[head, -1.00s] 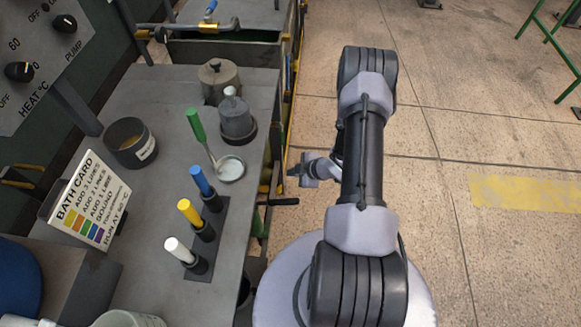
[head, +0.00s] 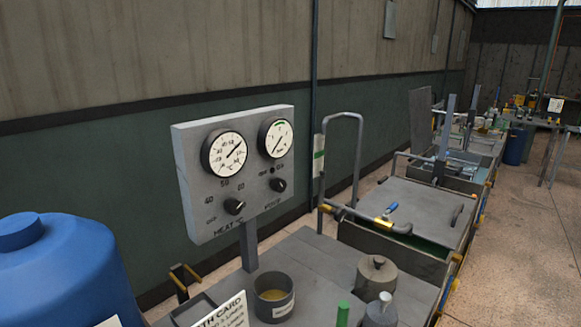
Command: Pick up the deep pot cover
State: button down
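A squat grey-beige lidded pot (head: 376,277) with a small knob on top stands near the right edge of the grey bench in the head view. In front of it is a darker grey piece with a white knob (head: 381,312), cut off by the bottom edge. I cannot tell for certain which of these carries the deep pot cover. My gripper is not in view.
An open dark pot (head: 274,299) with yellowish contents stands on the bench, beside the bath card (head: 224,314). A gauge panel (head: 236,172) rises behind. A lidded tank (head: 410,207) with a pipe stands beyond. A blue drum (head: 60,270) fills the lower left.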

aim_at(376, 274)
jog(key=i+l+u, duration=0.15)
jog(key=l+u, duration=0.25)
jog(key=l, duration=0.15)
jog(key=l+u, duration=0.35)
jog(key=l, duration=0.2)
jog(key=l+u, duration=0.4)
jog(key=l, duration=0.2)
jog(key=i+l+u, duration=0.4)
jog(key=k+l, duration=0.05)
jog(key=k, duration=0.05)
